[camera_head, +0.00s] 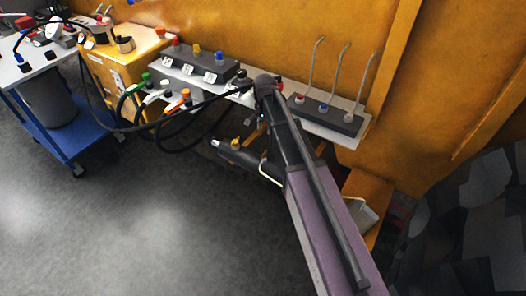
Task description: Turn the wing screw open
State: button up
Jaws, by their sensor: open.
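I cannot pick out a wing screw with certainty. A small yellow knob (235,144) sits on top of a dark, roughly cylindrical body (250,160) below the shelf, left of my arm. At this size I cannot tell whether the knob has wings. My arm rises from the lower right, and its dark upper joint is in front of the shelf. I cannot make out my gripper's fingers; they seem hidden behind or beyond the arm.
A pale shelf (356,133) along the orange wall carries a grey box with several coloured knobs (195,63) and a dark block with upright hooked rods (331,113). Cables hang left of my arm. A yellow cabinet (105,66) and a blue cart (62,126) stand left. The floor in front is clear.

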aim_at(264, 153)
jog(key=shift+f, duration=0.2)
notch_tip(264, 153, down, 14)
jog(key=b, duration=1.3)
jog(key=shift+r+b, duration=0.25)
jog(key=shift+b, duration=0.15)
grip_shut()
